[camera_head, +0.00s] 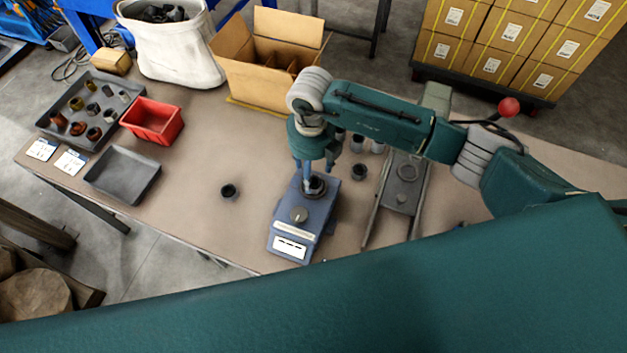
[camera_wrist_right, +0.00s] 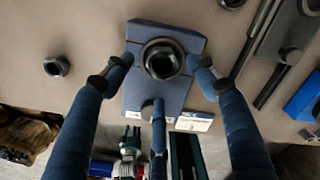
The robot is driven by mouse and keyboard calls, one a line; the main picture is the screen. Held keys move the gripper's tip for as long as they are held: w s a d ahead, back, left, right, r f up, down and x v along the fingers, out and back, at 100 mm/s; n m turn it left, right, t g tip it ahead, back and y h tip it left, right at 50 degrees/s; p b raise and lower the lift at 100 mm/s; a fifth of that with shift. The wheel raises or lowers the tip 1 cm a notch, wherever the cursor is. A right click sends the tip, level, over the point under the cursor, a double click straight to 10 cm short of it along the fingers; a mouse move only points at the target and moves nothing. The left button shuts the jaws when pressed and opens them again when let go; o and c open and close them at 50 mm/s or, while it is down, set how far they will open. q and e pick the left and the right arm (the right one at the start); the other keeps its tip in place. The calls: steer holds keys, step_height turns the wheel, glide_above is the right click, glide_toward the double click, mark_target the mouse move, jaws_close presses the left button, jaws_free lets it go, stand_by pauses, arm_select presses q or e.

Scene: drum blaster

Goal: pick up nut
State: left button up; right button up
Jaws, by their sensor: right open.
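A dark ring-shaped nut (camera_head: 316,186) sits on the far end of a blue-grey device (camera_head: 289,238) with a knob and a white label. In the right wrist view the nut (camera_wrist_right: 162,60) lies near the centre of the image, on the blue device (camera_wrist_right: 136,33). My right gripper (camera_head: 313,171) points down just over the nut. Its fingers (camera_wrist_right: 160,72) are spread around the nut, left, right and below it in the wrist view, with gaps visible at left and right. It holds nothing. My left gripper does not show.
Loose dark nuts stand left (camera_head: 229,191) and right (camera_head: 359,172) of the device. A metal rail fixture (camera_head: 402,195) is at right. A red bin (camera_head: 153,121), a parts tray (camera_head: 62,113), an empty grey tray (camera_head: 122,174) and a cardboard box (camera_head: 250,80) lie further off.

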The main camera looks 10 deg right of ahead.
mark_target(313, 178)
steer(key=f+p, duration=0.1)
steer(key=f, duration=0.2)
steer(key=shift+s+d+f+p, duration=0.1)
steer(key=shift+d+f+p, duration=0.1)
steer(key=shift+f+p, duration=0.2)
steer(key=shift+f, duration=0.3)
steer(key=shift+c, duration=0.5)
steer(key=c, duration=1.3)
steer(key=shift+r, duration=0.15)
